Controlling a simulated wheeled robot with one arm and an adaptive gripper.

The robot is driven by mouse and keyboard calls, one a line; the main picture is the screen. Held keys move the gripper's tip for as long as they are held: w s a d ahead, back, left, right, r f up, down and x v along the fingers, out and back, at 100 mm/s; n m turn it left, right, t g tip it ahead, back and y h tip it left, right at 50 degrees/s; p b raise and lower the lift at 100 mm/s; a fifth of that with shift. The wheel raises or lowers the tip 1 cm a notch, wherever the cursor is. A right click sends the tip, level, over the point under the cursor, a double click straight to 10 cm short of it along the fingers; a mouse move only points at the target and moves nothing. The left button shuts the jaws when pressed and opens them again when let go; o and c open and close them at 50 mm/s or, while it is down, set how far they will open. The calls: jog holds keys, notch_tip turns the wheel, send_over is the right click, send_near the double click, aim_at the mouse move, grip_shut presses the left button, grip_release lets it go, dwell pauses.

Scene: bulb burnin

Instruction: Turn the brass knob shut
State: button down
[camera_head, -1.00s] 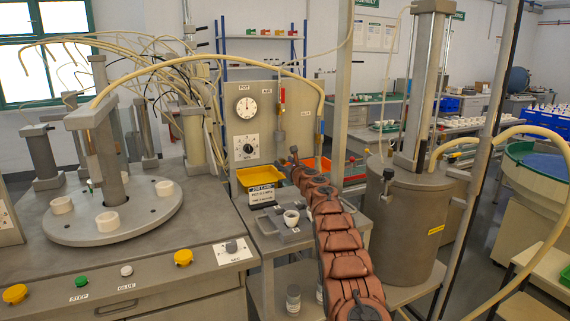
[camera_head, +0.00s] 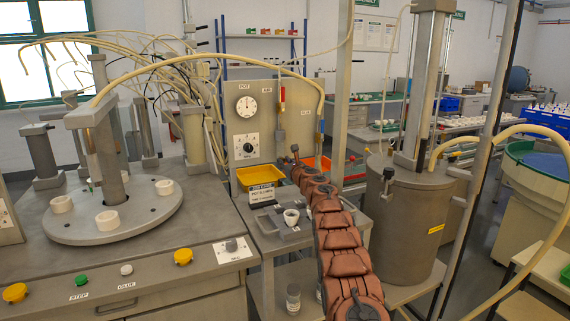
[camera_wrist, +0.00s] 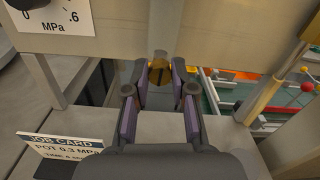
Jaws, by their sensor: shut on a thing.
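The brass knob (camera_wrist: 158,67) shows in the wrist view at the top middle, under the edge of the grey gauge panel. A dark slot or mark crosses its face. My gripper (camera_wrist: 160,82) is shut on it, with one purple-padded finger on each side. In the head view my gripper (camera_head: 294,154) is at the lower right of the gauge panel (camera_head: 262,105), at the end of my brown-covered arm. The knob is hidden behind my gripper there. The panel carries a round dial (camera_head: 246,107) and a black selector knob (camera_head: 249,148).
A grey pot (camera_head: 407,220) stands to the right of my arm.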

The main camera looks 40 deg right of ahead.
jog(key=m+p, duration=0.2)
jog(key=m, duration=0.5)
jog(key=shift+r, duration=0.2)
jog(key=m+p, duration=0.2)
jog(key=m, duration=0.2)
jog(key=shift+d+p, duration=0.15)
jog(key=shift+p, duration=0.25)
jog(key=m+p, duration=0.2)
jog(key=m, duration=0.1)
jog(key=shift+p, duration=0.4)
jog(key=shift+f+m+p, duration=0.1)
jog(key=shift+m+p, duration=1.05)
jog(key=shift+m, duration=0.45)
jog(key=c, duration=1)
grip_release()
jog(key=shift+f, duration=0.1)
jog(key=shift+o, duration=0.2)
